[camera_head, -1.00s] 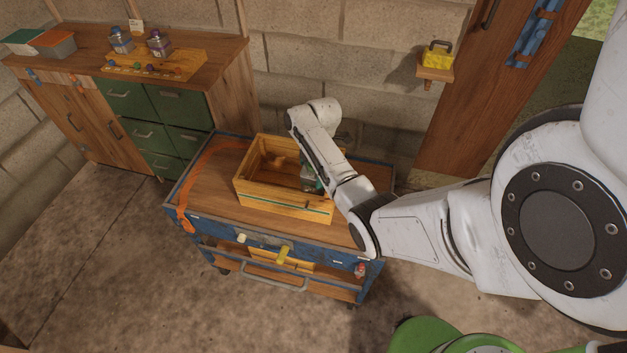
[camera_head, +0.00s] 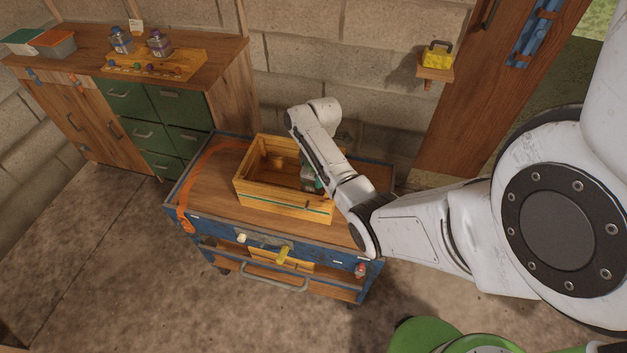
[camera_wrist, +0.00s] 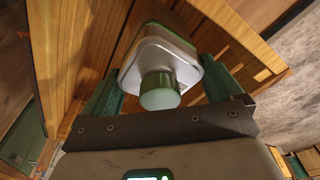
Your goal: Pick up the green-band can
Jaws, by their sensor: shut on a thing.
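The can (camera_wrist: 150,55) is a pale metal can with a green cap, seen from its cap end in the wrist view. A greenish strip shows along its far edge. My gripper (camera_wrist: 160,80) is shut on it, with one teal finger on either side. In the head view the can (camera_head: 308,178) shows only in part beside my arm, at the right end of the wooden crate (camera_head: 283,207). My gripper is mostly hidden there behind my arm. I cannot tell whether the can touches the crate floor.
The crate stands on a blue-framed wooden cart (camera_head: 205,190) with an orange strap (camera_head: 190,190). A copper-coloured thing (camera_head: 277,162) sits in the crate. A cabinet (camera_head: 150,105) stands at the left, and a small wall shelf (camera_head: 434,73) is at the back right.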

